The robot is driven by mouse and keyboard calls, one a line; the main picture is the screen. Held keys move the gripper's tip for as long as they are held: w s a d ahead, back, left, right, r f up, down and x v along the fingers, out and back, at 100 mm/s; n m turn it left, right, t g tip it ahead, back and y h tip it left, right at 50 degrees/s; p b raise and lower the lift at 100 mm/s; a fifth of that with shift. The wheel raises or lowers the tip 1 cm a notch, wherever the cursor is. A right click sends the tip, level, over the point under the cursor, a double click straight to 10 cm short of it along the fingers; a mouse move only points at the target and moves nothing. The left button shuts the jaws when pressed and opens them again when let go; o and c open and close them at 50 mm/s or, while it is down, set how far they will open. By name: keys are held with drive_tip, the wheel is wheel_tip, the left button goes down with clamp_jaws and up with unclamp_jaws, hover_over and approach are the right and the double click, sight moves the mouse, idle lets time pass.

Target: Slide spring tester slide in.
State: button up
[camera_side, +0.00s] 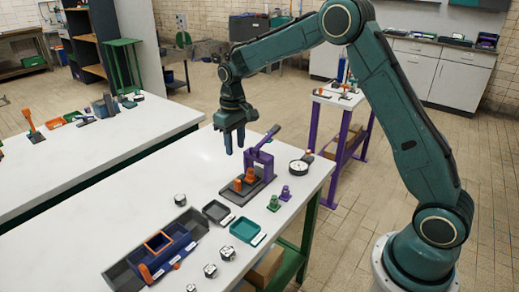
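A purple lever press (260,165) stands on a dark base plate (262,187) at the right of the near white table; it looks like the spring tester. Two orange cylindrical parts (244,181) stand at its front left, on or over the base; I cannot tell which piece is the slide or how far in it sits. My gripper (235,149) points down above the table, left of and higher than the press. Its two fingers are apart with nothing between them. It touches nothing.
A dark grey tray (217,211) and a teal tray (246,230) lie in front of the press. Green and purple small parts (285,194) and a round dial gauge (300,166) are to the right. A blue fixture with orange parts (160,252) and several metal pieces (210,271) occupy the front.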

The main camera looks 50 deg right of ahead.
sight(238, 180)
drive_tip(key=shift+o, duration=0.8)
drive_tip(key=n, duration=1.8)
drive_tip(key=shift+f, duration=0.1)
wheel_tip(238, 180, down, 14)
drive_tip(key=shift+r, duration=0.1)
clamp_jaws()
